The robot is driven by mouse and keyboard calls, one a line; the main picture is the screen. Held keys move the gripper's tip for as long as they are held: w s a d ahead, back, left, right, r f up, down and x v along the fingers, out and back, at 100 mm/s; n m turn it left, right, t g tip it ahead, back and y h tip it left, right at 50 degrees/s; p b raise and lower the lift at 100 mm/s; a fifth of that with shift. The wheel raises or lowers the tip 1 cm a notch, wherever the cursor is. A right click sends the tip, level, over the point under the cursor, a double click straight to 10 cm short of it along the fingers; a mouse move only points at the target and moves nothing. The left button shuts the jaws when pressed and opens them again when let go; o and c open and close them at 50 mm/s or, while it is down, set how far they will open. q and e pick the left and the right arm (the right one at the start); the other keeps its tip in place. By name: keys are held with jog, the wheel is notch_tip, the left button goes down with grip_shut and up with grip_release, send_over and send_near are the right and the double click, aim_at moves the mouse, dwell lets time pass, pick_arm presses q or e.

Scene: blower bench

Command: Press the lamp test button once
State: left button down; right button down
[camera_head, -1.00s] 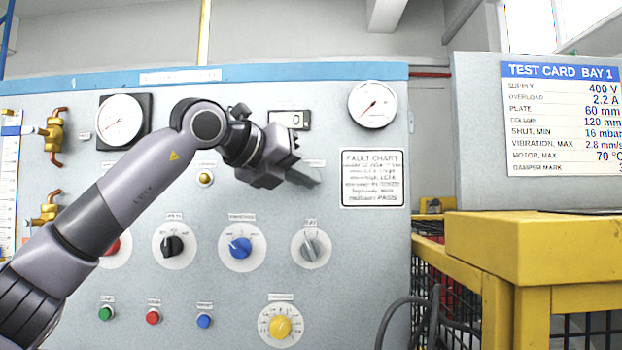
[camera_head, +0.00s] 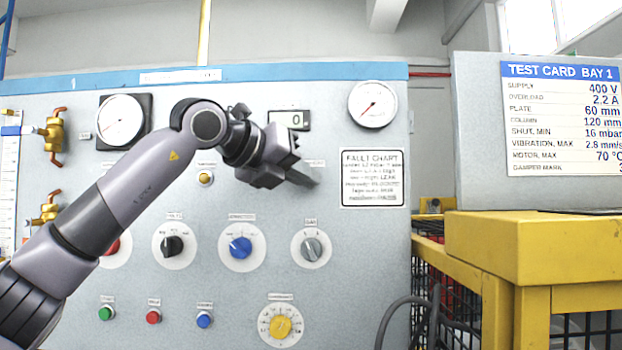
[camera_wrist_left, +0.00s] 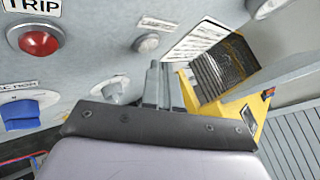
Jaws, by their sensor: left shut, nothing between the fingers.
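My left gripper (camera_head: 312,181) is shut and empty in front of the panel (camera_head: 120,285), with its fingers pointing right. In the head view the fingertips are just below a small label too blurred to read. In the left wrist view the shut fingers (camera_wrist_left: 158,84) lie below a small pale round button or lamp (camera_wrist_left: 146,43) with an unreadable label above it. I cannot confirm that this is the lamp test button. Whether the fingertips touch the panel is unclear. In the head view the gripper hides that spot. My right gripper is out of view.
A red TRIP lamp (camera_wrist_left: 38,43) is left of the pale button. Below the gripper are a blue selector (camera_head: 241,247) and a grey one (camera_head: 312,249). Lower are green, red and blue buttons (camera_head: 204,321). A yellow frame (camera_head: 530,250) stands at right.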

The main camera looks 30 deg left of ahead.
pick_arm(q)
jog(key=shift+w, duration=0.1)
jog(key=shift+w+a, duration=0.15)
jog(key=shift+w, duration=0.15)
jog(key=shift+w+a+p, duration=0.2)
jog(key=shift+w+p, duration=0.1)
jog(key=shift+p, duration=0.2)
dwell(0.7)
dwell(0.3)
jog(key=shift+s+d+b, duration=0.35)
jog(key=shift+s+b, duration=0.25)
jog(key=shift+s, duration=0.1)
jog(key=s+b, duration=0.1)
jog(key=s+d+b, duration=0.1)
jog(key=s, duration=0.1)
jog(key=s+d+b, duration=0.1)
jog(key=shift+s+d, duration=0.1)
jog(key=shift+s, duration=0.15)
